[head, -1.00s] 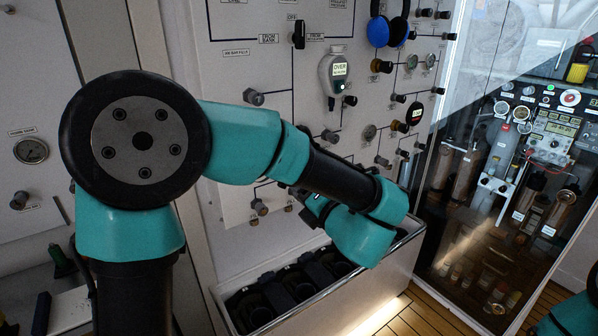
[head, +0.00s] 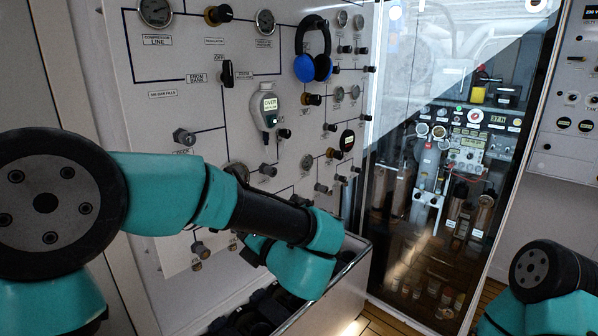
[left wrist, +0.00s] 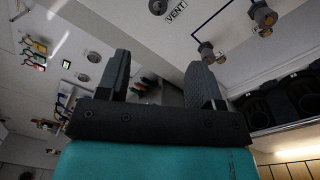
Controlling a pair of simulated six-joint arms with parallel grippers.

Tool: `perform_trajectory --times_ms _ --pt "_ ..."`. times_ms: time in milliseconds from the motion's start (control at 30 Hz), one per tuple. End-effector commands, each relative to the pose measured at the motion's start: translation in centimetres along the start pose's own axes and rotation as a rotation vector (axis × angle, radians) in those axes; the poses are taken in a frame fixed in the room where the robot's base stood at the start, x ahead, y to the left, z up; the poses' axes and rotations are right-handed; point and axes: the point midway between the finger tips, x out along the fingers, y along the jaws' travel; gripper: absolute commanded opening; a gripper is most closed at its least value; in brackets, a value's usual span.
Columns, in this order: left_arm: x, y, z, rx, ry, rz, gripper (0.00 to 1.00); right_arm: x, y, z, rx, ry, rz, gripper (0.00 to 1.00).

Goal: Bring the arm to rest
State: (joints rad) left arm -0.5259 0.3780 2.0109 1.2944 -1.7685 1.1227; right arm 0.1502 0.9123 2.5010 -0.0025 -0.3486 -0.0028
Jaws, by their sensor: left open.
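Beyond the fingers are the white panel wall and a knob near a VENT label (left wrist: 176,10). My right arm (head: 545,285) shows only partly at the lower right of the head view, and its gripper is out of view.
A bin (head: 345,265) with dark round slots stands below the panel, close under my left arm. Blue headphones (head: 313,62) and a grey handheld meter (head: 265,104) are on the panel. A glass-fronted cabinet (head: 400,180) stands to the right. Wooden floor shows at the bottom.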

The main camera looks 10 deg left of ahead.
Motion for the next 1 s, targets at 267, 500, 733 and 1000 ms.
perform_trajectory --times_ms 267,500,733,1000 --pt "3.3 -8.3 -0.7 0.326 -0.210 -0.116 0.60 0.0 0.0 0.0 0.000 0.000 0.000 0.43" --pt "5.2 -21.4 -5.5 0.859 -0.574 -0.349 0.60 0.0 0.0 0.0 0.000 0.000 0.000 0.43" --pt "3.1 -31.4 -14.4 1.291 -0.962 -0.607 0.60 0.0 0.0 0.0 0.000 0.000 0.000 0.43" --pt "-3.1 -37.7 -27.6 1.617 -1.510 -0.926 0.60 0.0 0.0 0.0 0.000 0.000 0.000 0.43"
